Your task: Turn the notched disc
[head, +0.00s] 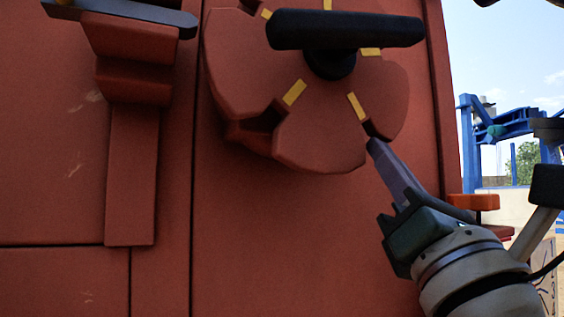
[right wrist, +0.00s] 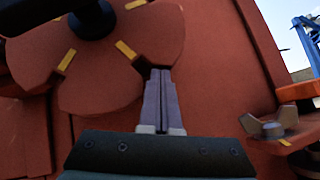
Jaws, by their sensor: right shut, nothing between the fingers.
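The notched disc (head: 318,125) is red with yellow marks beside its notches, set on the red machine panel. A black T-shaped handle (head: 345,30) sits at its centre. The disc also shows in the right wrist view (right wrist: 110,85), at upper left. My right gripper (head: 372,145) is shut and empty, its fingertips at the disc's lower right notch, by a yellow mark. In the right wrist view the closed fingers (right wrist: 160,75) point up at the disc's edge; whether they touch it I cannot tell. My left gripper is not in view.
A red bracket (head: 133,150) with a dark bar on top stands left of the disc. An orange-red ledge (head: 474,202) lies right of my right gripper. A grey wing nut (right wrist: 270,126) shows in the right wrist view. Blue framework (head: 505,135) stands outside at right.

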